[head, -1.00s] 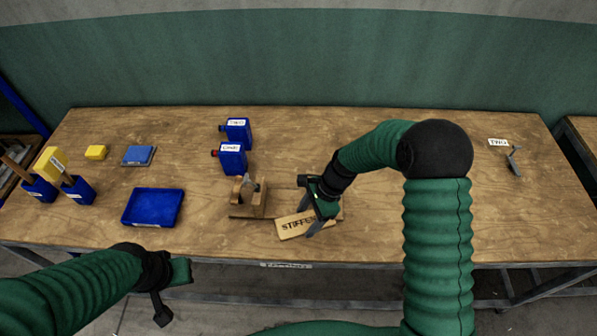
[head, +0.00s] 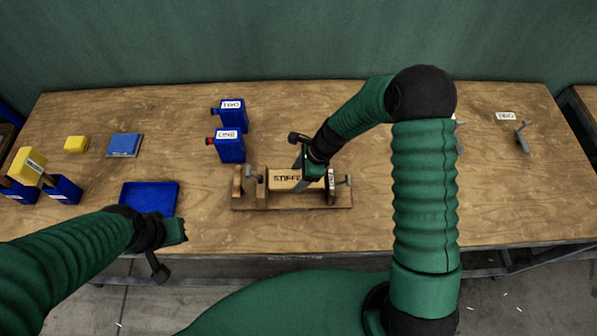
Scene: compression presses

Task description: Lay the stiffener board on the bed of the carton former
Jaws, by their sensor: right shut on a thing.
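The stiffener board (head: 284,177) is a light wooden plate marked "STIFFE…", its right part hidden by my right gripper. My right gripper (head: 303,180) is shut on it. The carton former (head: 290,203) appears to be the wooden fixture with a flat base, an end block on each side and metal screws. The board is between the end blocks, over the base; I cannot tell whether it touches the bed.
A metal clamp (head: 522,136) is at right. The table's right front is clear.

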